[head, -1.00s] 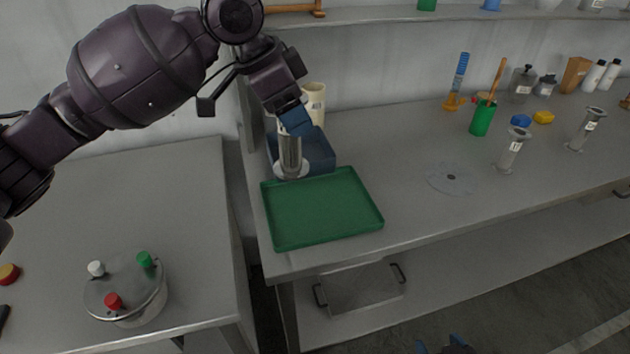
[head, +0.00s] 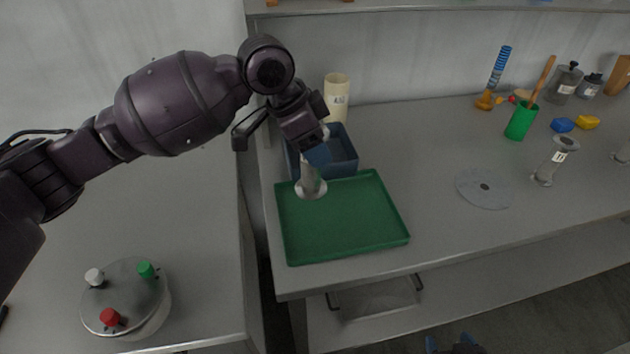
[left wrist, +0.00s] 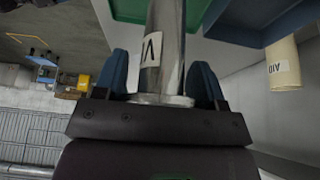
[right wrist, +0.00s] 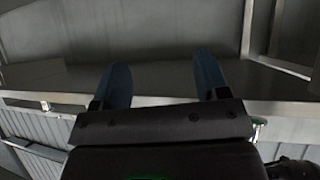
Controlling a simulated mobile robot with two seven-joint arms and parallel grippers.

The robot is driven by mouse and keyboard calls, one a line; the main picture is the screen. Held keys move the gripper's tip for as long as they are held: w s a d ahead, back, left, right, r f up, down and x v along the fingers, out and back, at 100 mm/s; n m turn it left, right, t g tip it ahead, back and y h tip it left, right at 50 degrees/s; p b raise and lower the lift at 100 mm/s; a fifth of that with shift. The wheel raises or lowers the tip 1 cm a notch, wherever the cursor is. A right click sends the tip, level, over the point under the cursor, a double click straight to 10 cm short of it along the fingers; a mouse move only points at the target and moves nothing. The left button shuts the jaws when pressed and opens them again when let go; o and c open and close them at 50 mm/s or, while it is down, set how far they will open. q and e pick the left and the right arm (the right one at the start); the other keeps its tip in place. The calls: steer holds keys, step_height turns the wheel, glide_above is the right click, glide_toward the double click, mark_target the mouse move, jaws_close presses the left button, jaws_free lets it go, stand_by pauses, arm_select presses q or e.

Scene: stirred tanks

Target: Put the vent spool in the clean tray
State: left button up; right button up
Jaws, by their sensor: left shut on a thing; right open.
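My left gripper (head: 316,138) is shut on a grey metal flanged spool (head: 311,178). The spool hangs nearly upright, its lower flange overlapping the back left corner of the green tray (head: 290,258); I cannot tell whether it touches. In the left wrist view the spool (left wrist: 165,45) sits between the blue fingers (left wrist: 161,75), with a white label bearing dark characters, hard to read. A blue tray (head: 345,168) stands right behind the green one. No marking shows which tray is the clean one. My right gripper (right wrist: 161,85) is open and empty, away from the bench.
A cream cylinder (head: 336,98) stands behind the blue tray. A grey disc (head: 484,188), another flanged spool (head: 556,160) and a green cup (head: 521,121) are to the right. A lidded pot (head: 125,298) stands on the left bench, across a gap.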

mark_target(314, 181)
arm_select(q)
step_height(314, 181, down, 3)
steer(key=shift+r, duration=0.1)
steer(key=shift+f, duration=0.7)
step_height(314, 181, down, 5)
steer(key=shift+r+b, duration=0.1)
steer(key=shift+b, duration=0.25)
steer(key=shift+w+f, duration=0.1)
steer(key=shift+f, duration=0.1)
arm_select(e)
steer(key=shift+s+f, duration=0.1)
steer(key=shift+f, duration=0.45)
